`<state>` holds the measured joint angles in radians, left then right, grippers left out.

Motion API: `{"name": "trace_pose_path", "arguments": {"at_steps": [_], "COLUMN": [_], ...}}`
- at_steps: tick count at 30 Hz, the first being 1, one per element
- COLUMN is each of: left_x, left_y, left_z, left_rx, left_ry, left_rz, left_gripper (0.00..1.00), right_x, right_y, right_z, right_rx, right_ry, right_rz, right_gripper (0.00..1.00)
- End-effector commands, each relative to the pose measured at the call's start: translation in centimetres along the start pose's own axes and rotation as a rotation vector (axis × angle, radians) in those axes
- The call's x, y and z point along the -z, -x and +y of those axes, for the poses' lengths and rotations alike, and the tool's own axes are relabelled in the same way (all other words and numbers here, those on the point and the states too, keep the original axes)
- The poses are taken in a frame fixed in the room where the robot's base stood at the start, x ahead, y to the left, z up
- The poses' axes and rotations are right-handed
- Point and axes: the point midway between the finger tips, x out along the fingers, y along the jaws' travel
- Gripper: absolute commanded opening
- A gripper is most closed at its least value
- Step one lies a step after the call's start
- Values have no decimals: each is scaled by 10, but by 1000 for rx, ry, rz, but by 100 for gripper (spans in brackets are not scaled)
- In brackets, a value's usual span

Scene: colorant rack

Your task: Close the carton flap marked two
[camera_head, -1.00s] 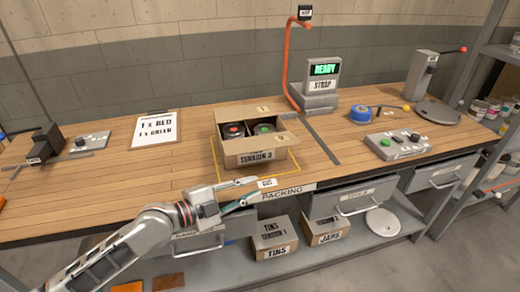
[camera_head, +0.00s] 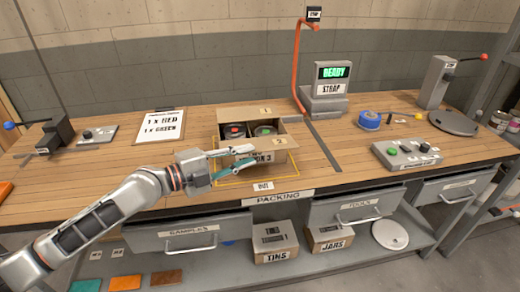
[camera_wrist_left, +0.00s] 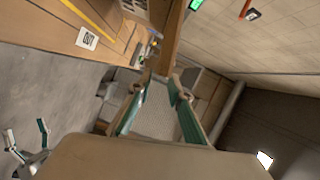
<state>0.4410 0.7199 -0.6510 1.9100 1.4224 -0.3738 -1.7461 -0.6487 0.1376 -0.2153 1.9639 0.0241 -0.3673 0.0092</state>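The open carton (camera_head: 222,126) stands on the bench with a red-topped and a green-topped tin inside. Its back flap (camera_head: 248,110) stands up with a small label. Another labelled flap (camera_head: 284,142) shows at the right; I cannot read either number. My left gripper (camera_head: 240,157) is at the carton's front left, its fingers partly covering the front face. In the left wrist view its fingers (camera_wrist_left: 161,80) are spread, with a brown cardboard edge (camera_wrist_left: 170,45) at the tips; contact is unclear. My right gripper (camera_wrist_left: 27,146) shows only in the left wrist view, with spread, empty fingers.
The order sheet (camera_head: 160,125) lies left of the carton. The strap machine (camera_head: 325,104) and an orange curved post (camera_head: 298,60) stand behind it. A button box (camera_head: 406,153) is at the right.

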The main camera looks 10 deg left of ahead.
Motion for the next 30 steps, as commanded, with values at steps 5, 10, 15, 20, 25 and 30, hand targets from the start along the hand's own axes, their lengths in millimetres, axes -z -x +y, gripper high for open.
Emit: {"name": "trace_pose_path", "arguments": {"at_steps": [5,10,15,20,25,30], "left_x": [1,0,0,0,0,0], "left_y": [-27,-45,-52,-52,-52,-52], "left_z": [-3,-2,-1,0,0,0], "left_rx": [3,2,0,0,0,0], "left_ry": [3,1,0,0,0,0], "left_rz": [1,0,0,0,0,0], "left_gripper": [19,19,19,19,0,0], "right_x": [8,12,13,13,13,13], "right_y": [5,8,8,8,8,8], "right_z": [2,3,4,4,4,5], "right_rx": [-2,-3,-3,-4,-4,-4], "right_ry": [1,2,2,3,3,4], "right_rz": [0,1,1,0,0,1], "right_gripper": [65,65,65,65,65,65]}}
